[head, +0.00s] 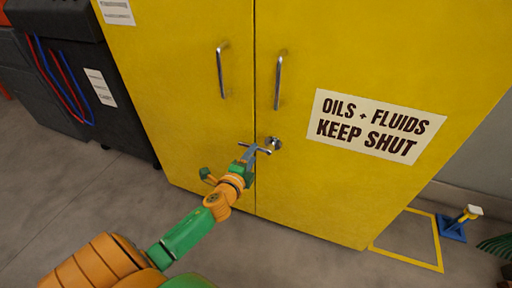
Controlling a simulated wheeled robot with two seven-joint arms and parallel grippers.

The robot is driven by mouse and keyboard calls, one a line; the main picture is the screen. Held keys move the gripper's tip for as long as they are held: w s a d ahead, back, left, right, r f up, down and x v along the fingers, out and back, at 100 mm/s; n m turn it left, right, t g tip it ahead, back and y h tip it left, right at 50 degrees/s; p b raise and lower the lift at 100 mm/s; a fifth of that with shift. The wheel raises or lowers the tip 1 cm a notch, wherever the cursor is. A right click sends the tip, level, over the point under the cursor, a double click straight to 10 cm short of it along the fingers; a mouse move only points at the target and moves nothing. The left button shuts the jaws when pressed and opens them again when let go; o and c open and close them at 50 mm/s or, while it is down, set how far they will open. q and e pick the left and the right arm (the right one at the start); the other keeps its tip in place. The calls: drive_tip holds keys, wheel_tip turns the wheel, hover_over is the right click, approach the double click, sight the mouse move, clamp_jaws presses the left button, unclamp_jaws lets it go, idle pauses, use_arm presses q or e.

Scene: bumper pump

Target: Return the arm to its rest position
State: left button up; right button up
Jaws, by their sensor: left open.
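My left arm comes in from the lower left, orange and green. Its left gripper (256,150) is open in front of the lower middle of a yellow cabinet (215,130), near the seam between the two doors. A round metal lock or knob (273,143) sits on the right door just beside the fingertips. I cannot tell whether the fingers touch it. Both doors look shut. My right gripper is not in view.
The doors carry a left handle (221,72) and a right handle (279,80). A sign (375,126) reads "OILS + FLUIDS KEEP SHUT". A dark unit (75,85) with red and blue hoses stands left. A blue-based object (455,226) stands right, by a yellow floor outline (436,243). Floor in front is clear.

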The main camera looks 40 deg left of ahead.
use_arm(q)
drive_tip(key=shift+v, duration=1.05)
drive_tip(key=s+d+f+n+g+h, duration=0.1)
drive_tip(key=s+d+f+n+g, duration=0.15)
drive_tip(key=s+f, duration=0.6)
drive_tip(key=s+d+f+n+g+h, duration=0.1)
drive_tip(key=s+f+n+g, duration=0.25)
drive_tip(key=f, duration=0.95)
drive_tip(key=s+d+f+n+g+h, duration=0.1)
drive_tip(key=s+d+f+n+g, duration=0.2)
drive_tip(key=s, duration=0.5)
drive_tip(key=s+d+f+n+g, duration=0.2)
drive_tip(key=s+f, duration=0.4)
drive_tip(key=s, duration=0.2)
drive_tip(key=s+d+f+n+g+h, duration=0.1)
drive_tip(key=s+d+f+n+g, duration=0.2)
drive_tip(key=s, duration=0.5)
wheel_tip(320, 180, up, 18)
drive_tip(key=m+p, duration=0.1)
drive_tip(key=p, duration=1.8)
drive_tip(key=shift+s+d+f, duration=0.15)
drive_tip(key=shift+s+f, duration=0.05)
drive_tip(key=shift+s, duration=0.1)
